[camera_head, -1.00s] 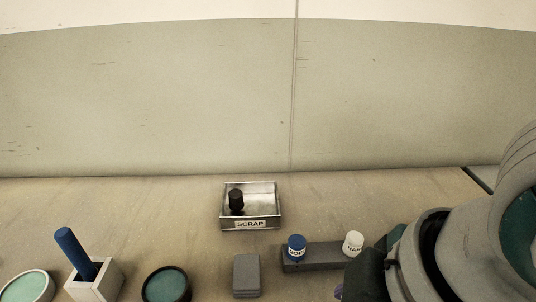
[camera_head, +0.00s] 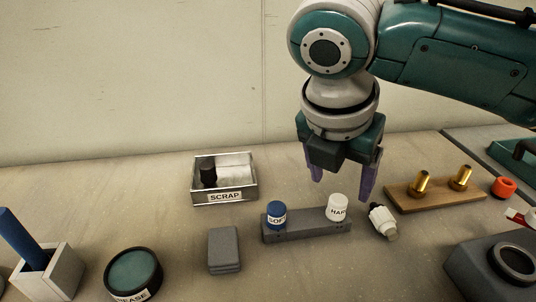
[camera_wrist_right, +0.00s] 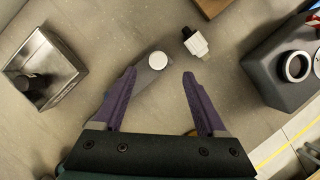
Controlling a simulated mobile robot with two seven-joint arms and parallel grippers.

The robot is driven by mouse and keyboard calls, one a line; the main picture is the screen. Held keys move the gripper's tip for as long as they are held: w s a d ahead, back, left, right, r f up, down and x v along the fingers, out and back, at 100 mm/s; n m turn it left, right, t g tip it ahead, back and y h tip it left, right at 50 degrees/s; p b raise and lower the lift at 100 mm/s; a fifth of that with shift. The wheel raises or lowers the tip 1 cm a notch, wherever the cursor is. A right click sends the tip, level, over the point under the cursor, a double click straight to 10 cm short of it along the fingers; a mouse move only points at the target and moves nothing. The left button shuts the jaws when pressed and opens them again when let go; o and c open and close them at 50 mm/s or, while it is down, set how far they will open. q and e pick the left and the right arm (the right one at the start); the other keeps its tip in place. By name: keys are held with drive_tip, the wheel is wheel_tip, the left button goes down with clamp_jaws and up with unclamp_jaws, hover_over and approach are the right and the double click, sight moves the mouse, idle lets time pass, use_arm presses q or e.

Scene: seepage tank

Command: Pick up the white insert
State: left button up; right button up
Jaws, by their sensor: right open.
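The white insert (camera_head: 338,207), with dark lettering starting "HA", stands upright at the right end of a dark grey block (camera_head: 300,231). In the right wrist view its round white top (camera_wrist_right: 158,60) shows just beyond the fingertips, roughly centred between them. My right gripper (camera_head: 341,186) points down with its purple fingers apart and empty. In the head view it appears just behind and above the white insert; its exact height cannot be told. A blue insert (camera_head: 276,213) stands at the block's left end. My left gripper is not in view.
A white-and-black piece (camera_head: 382,221) lies on the table right of the block. A wooden rack with brass pieces (camera_head: 435,193) is farther right. The metal SCRAP tray (camera_head: 225,197) stands left, with a grey box (camera_head: 224,250) nearer. Bare table lies in front of the block.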

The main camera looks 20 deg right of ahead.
sight(338, 200)
drive_tip(key=b+x, duration=0.1)
drive_tip(key=x, duration=0.5)
drive_tip(key=shift+w+f, duration=0.1)
drive_tip(key=shift+f, duration=0.3)
clamp_jaws()
